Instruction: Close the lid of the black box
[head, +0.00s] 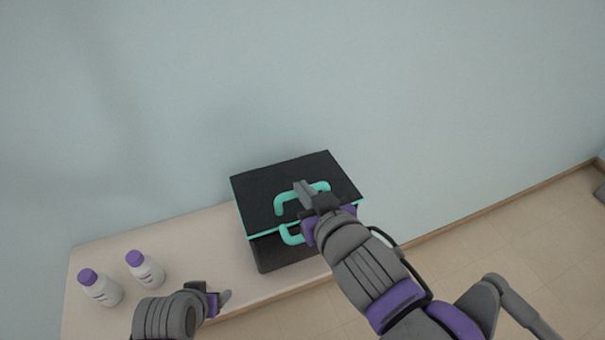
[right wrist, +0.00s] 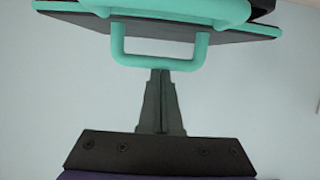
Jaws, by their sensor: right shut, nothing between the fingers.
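The black box (head: 276,255) stands on the table against the wall. Its black lid (head: 265,188) with a teal rim lies over the top, with a narrow gap along the front, so it looks nearly closed. A teal handle (head: 284,203) is on the lid and another teal handle (head: 289,236) is on the box front. My right gripper (head: 301,188) is shut and empty over the lid by its handle. In the right wrist view, its closed fingertips (right wrist: 160,74) are close to a teal handle (right wrist: 160,60); contact is unclear. My left gripper (head: 224,297) is near the table's front edge.
Two white bottles with purple caps, one nearer (head: 102,289) and one farther (head: 147,270), stand at the left of the table (head: 205,240). The table is clear between them and the box. The wall is close behind, and the floor (head: 480,260) is open at right.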

